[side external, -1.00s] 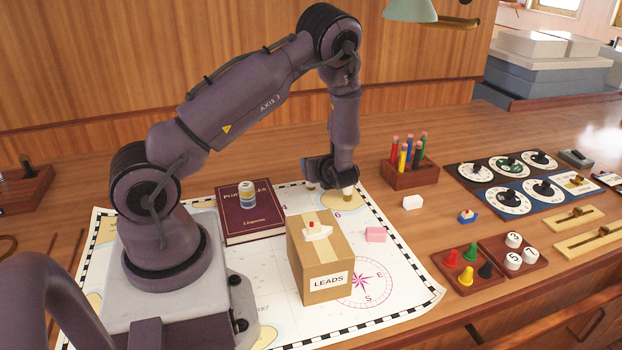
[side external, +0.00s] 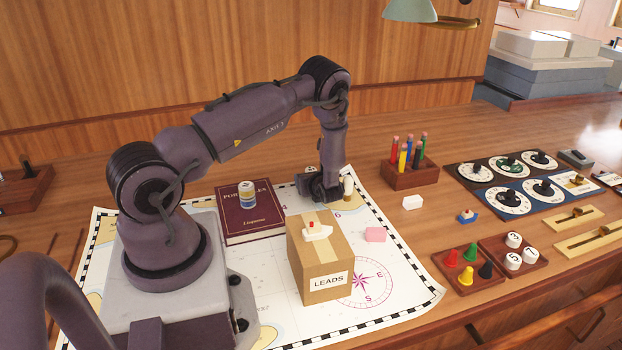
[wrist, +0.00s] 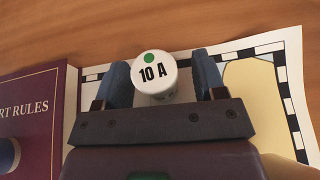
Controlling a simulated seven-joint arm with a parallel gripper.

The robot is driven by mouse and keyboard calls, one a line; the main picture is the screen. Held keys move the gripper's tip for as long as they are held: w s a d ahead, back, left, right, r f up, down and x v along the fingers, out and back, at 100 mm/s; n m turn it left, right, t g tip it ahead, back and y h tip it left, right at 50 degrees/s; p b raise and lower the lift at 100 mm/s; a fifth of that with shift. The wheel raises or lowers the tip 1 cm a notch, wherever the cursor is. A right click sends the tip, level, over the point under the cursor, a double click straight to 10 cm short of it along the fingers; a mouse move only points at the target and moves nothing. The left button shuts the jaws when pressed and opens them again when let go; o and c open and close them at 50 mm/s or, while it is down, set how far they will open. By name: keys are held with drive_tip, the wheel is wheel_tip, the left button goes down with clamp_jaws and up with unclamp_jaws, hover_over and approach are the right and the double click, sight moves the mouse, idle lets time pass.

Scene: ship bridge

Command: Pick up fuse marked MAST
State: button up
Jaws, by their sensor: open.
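A white-capped cylinder marked "10 A" with a green dot (wrist: 155,75) stands between the fingers of my gripper (wrist: 160,82) in the wrist view. The fingers are open on either side of it. The word MAST cannot be read on any part that shows. In the side view my gripper (side external: 325,188) is low over the back of the chart, and a white top (side external: 310,169) shows just behind it. A second pale, tan-based upright piece (side external: 348,187) stands right beside the gripper on its right; its marking cannot be read.
A maroon book (side external: 252,225) bearing a small blue-and-yellow cylinder (side external: 247,196) lies to the left. A cardboard box marked LEADS (side external: 320,265), with a toy boat on top, stands in front.

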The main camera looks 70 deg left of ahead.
drive_tip(key=c, duration=1)
drive_tip(key=shift+r, duration=0.1)
